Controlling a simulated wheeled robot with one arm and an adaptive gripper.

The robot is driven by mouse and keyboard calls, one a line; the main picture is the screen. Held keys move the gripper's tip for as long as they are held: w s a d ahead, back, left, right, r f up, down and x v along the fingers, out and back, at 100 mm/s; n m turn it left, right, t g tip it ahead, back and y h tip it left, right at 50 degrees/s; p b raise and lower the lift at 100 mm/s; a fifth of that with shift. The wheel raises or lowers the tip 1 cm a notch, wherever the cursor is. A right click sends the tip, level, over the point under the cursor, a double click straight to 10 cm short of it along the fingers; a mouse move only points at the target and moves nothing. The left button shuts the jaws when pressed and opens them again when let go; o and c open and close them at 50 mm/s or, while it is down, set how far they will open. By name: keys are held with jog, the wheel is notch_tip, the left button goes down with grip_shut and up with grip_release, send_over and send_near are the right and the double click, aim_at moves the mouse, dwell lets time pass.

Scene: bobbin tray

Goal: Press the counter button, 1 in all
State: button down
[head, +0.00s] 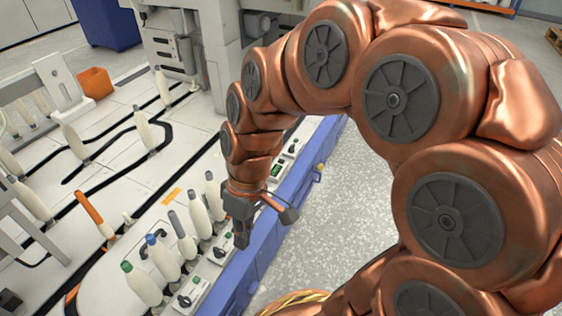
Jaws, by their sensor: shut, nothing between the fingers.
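Small pale control boxes with green buttons and black knobs line the front edge of the white table in the head view. One control box (217,254) is just left of my gripper (241,241), and another box (191,294) is nearer to me. A further box (290,151) lies beyond my arm. I cannot tell which of their buttons is the counter button. My gripper is shut and empty, pointing down by the table's front edge. I cannot tell whether its tips touch anything. My wrist and arm hide part of the edge.
Several upright bobbins, including one with a green top (141,284) and one with a blue top (162,258), stand left of my gripper. A blue rail (262,232) runs along the table's front. Open grey floor (345,215) lies right.

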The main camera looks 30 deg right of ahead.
jog(key=w+d+f+n+t+y, duration=0.1)
jog(key=w+d+n+t+y, duration=0.15)
jog(key=w, duration=1.05)
jog(key=w+d+f+n+t+y, duration=0.1)
jog(key=w+d+n+t, duration=0.25)
jog(key=w, duration=0.85)
jog(key=t+h+b, duration=0.2)
jog(key=t+h, duration=0.2)
jog(key=t, duration=0.1)
send_over(282, 161)
notch_tip(282, 161, down, 10)
jog(key=shift+r+n, duration=0.15)
jog(key=shift+n, duration=0.15)
notch_tip(282, 161, down, 7)
jog(key=shift+r+b, duration=0.1)
jog(key=shift+b, duration=0.3)
notch_tip(282, 161, down, 2)
jog(key=shift+f+b, duration=0.1)
jog(key=shift+b, duration=1.15)
